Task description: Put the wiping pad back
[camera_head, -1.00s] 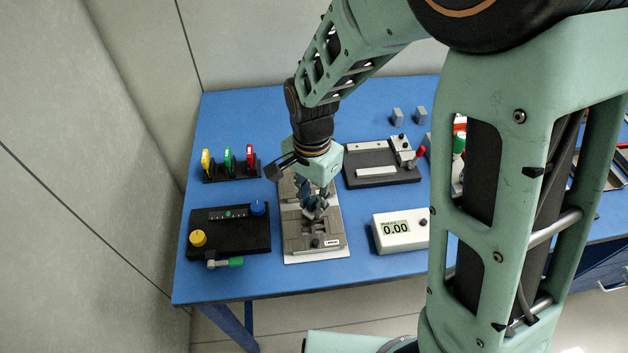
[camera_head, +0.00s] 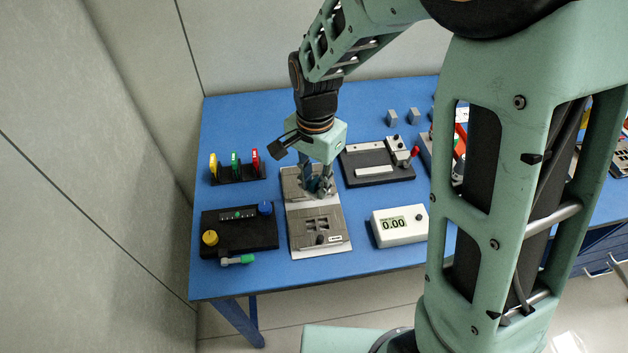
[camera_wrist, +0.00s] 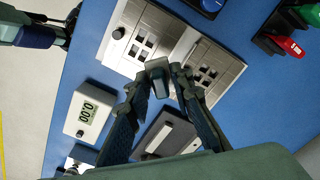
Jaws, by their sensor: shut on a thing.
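My gripper (camera_head: 320,188) is over the far half of the grey fixture plate (camera_head: 308,240). In the wrist view its two fingers (camera_wrist: 162,82) are shut on a small grey block with a dark lower part, which I take to be the wiping pad (camera_wrist: 157,66). The fixture (camera_wrist: 120,62) lies beyond the pad there, with square windows in both halves. The pad appears above the fixture; I cannot tell whether it touches. In the head view the fingers hide the pad.
A black control box (camera_head: 238,232) with yellow and blue knobs stands left of the fixture, a white meter (camera_head: 400,227) to its right. Behind are a rack of coloured tools (camera_head: 237,174), a dark device (camera_head: 376,165) and small grey blocks (camera_head: 391,117).

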